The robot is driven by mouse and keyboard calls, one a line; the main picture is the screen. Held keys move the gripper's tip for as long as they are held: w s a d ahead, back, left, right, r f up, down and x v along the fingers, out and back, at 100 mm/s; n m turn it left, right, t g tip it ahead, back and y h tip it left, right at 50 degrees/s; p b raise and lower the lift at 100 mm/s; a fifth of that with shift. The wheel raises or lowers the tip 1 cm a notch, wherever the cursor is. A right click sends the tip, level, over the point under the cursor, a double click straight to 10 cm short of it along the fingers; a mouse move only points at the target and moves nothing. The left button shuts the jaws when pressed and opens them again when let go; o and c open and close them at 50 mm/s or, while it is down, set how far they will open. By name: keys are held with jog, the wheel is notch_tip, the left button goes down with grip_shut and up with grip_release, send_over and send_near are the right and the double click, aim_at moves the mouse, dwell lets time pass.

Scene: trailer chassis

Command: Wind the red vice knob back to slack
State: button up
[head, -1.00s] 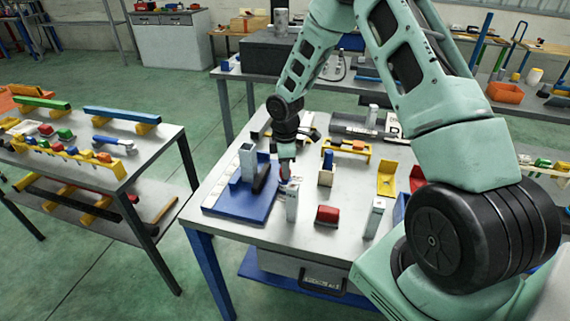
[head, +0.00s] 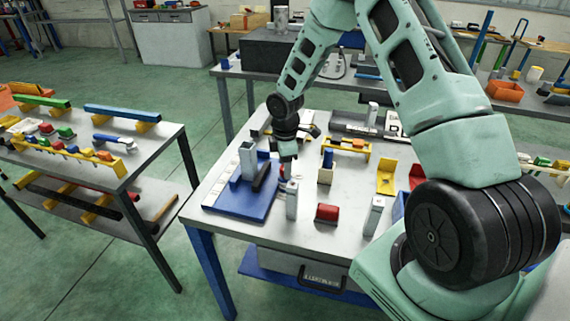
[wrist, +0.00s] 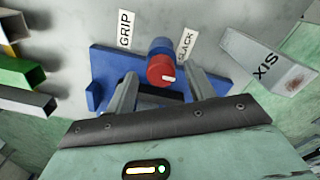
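The red knob (wrist: 162,72) sits on a blue round mount in the wrist view. Its white mark points right and slightly down. A GRIP label (wrist: 125,30) is at its upper left and a SLACK label (wrist: 186,45), partly hidden, at its upper right. My gripper (wrist: 162,76) is open, with a finger on each side of the knob and visible gaps to it. In the head view my gripper (head: 288,168) hangs at the right side of the blue vice base (head: 228,206); the knob is hard to make out there.
A grey post (head: 292,203) stands close in front of my gripper. A yellow rack (head: 346,146) stands behind. The table's (head: 215,232) front left corner is bare.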

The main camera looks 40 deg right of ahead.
notch_tip(320, 180, up, 17)
jog(key=b, duration=0.3)
jog(key=shift+s+r, duration=0.15)
jog(key=shift+s, duration=0.1)
jog(key=shift+a, duration=0.15)
dwell(0.4)
jog(key=s+a+m+b, duration=0.1)
jog(key=s+a, duration=0.5)
jog(key=a, duration=0.3)
jog(key=s+a+m, duration=0.1)
jog(key=s+a, duration=0.4)
jog(key=a, duration=0.5)
jog(key=s+a+f+m, duration=0.1)
jog(key=s+a, duration=0.2)
jog(key=s, duration=0.6)
jog(key=s+a+m+b, duration=0.1)
jog(key=s+a, duration=0.3)
jog(key=s, duration=0.6)
jog(key=shift+f+m+y+b, duration=0.3)
jog(key=shift+f+m+y, duration=0.1)
jog(key=shift+m, duration=0.3)
jog(key=shift+s, duration=0.1)
